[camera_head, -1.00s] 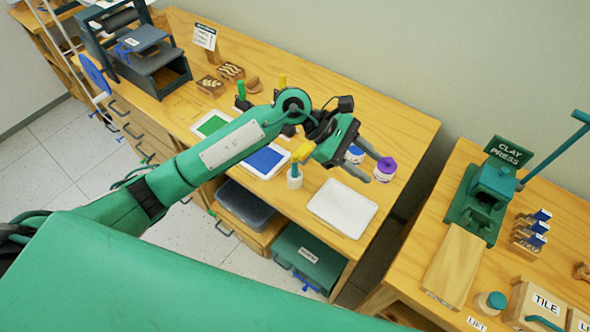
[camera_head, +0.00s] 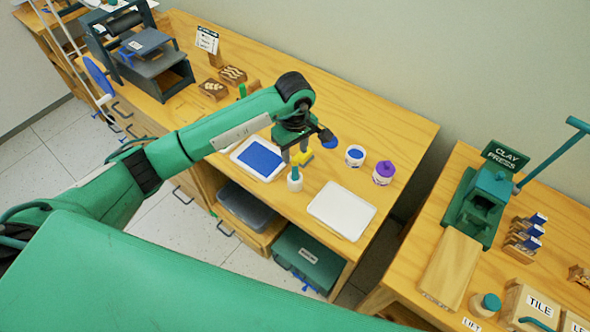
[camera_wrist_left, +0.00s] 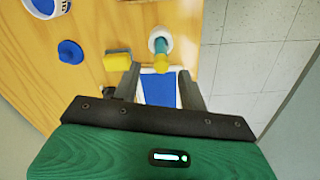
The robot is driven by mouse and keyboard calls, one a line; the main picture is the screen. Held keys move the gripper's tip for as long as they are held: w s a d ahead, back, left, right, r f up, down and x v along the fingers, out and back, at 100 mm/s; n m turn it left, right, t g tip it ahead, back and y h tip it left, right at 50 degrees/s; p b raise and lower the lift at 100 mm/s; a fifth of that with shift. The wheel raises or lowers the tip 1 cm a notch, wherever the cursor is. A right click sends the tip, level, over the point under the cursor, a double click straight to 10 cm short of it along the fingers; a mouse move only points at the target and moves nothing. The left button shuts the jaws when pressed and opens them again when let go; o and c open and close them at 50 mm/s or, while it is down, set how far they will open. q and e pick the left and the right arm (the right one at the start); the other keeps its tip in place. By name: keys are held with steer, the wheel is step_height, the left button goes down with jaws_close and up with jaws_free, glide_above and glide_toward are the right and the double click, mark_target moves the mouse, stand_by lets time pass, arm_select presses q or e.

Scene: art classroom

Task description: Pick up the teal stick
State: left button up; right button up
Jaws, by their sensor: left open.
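The teal stick (camera_head: 295,173) stands upright in a small white cup (camera_head: 295,184) near the front edge of the table. In the left wrist view the stick (camera_wrist_left: 162,46) leans toward my gripper by perspective, with a yellow end, in its white cup (camera_wrist_left: 152,40). My left gripper (camera_head: 295,151) is open and empty, pointing down just behind and above the stick. In the left wrist view its fingertips (camera_wrist_left: 157,73) stand apart, with the stick's yellow end just beyond the gap between them. No contact shows. My right gripper is out of view.
A yellow sponge (camera_wrist_left: 117,61) lies close beside the stick. A blue ink tray (camera_head: 259,158), a white tray (camera_head: 342,208), a blue jar (camera_head: 355,155) and a purple-topped jar (camera_head: 384,172) stand around it. The table (camera_head: 400,130) is clear at the right back.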

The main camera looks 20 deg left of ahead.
mark_target(295, 167)
arm_select(q)
steer(key=shift+f, duration=0.75)
steer(key=shift+s+f+p, duration=0.1)
steer(key=shift+f+p, duration=0.35)
steer(key=shift+p, duration=0.1)
step_height(295, 167, down, 3)
steer(key=shift+s+d+f+p, duration=0.1)
steer(key=shift+s+p, duration=0.05)
steer(key=shift+p, duration=0.85)
steer(key=shift+f, duration=0.7)
jaws_close()
